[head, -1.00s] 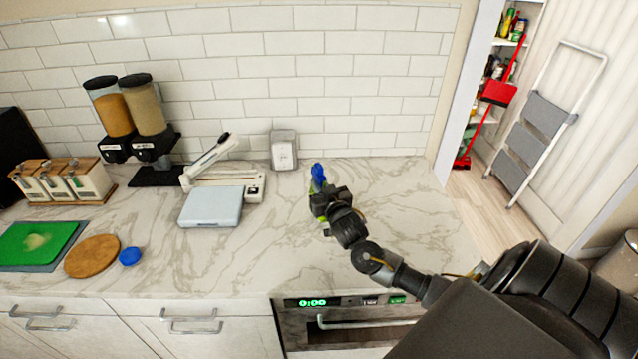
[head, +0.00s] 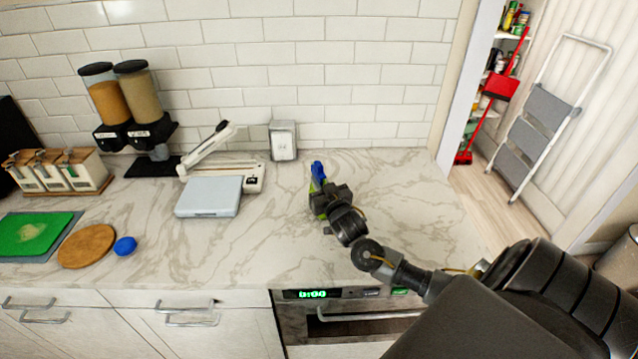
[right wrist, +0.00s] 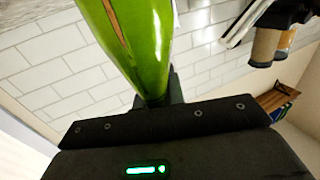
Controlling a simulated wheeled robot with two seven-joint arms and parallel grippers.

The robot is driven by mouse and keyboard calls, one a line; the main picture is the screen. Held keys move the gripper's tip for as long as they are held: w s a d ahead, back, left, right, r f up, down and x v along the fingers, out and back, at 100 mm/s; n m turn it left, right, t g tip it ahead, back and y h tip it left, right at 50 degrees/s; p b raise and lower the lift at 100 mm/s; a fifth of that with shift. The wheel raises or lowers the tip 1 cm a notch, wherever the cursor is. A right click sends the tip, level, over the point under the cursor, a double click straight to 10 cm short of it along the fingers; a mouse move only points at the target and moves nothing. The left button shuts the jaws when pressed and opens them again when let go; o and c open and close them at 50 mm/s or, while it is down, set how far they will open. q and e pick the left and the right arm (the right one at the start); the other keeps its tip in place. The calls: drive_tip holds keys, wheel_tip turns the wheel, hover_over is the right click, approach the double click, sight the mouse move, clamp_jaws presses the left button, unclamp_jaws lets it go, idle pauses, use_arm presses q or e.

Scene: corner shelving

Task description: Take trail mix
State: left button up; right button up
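A shiny green package (right wrist: 140,40) with a brown stripe fills the upper middle of the right wrist view and narrows down into my right gripper. In the head view my right gripper (head: 320,190) is over the counter, with a blue part (head: 318,172) and a bit of green showing at its fingers. The gripper looks shut on this green package; the fingertips are mostly hidden. No label can be read, so I cannot tell for certain that it is the trail mix. My left gripper is not in view.
The marble counter (head: 410,200) is clear right of my gripper. A white socket box (head: 283,140) stands by the tiled wall.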

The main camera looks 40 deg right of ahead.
drive_tip(key=o, duration=0.5)
drive_tip(key=shift+o, duration=0.2)
drive_tip(key=shift+s+a+f, duration=0.15)
drive_tip(key=shift+s+f, duration=0.05)
drive_tip(key=shift+s, duration=0.25)
drive_tip(key=b+v, duration=0.3)
drive_tip(key=v, duration=0.6)
drive_tip(key=shift+s+r, duration=0.2)
drive_tip(key=shift+s, duration=0.2)
drive_tip(key=shift+w+a, duration=0.1)
drive_tip(key=shift+a, duration=0.1)
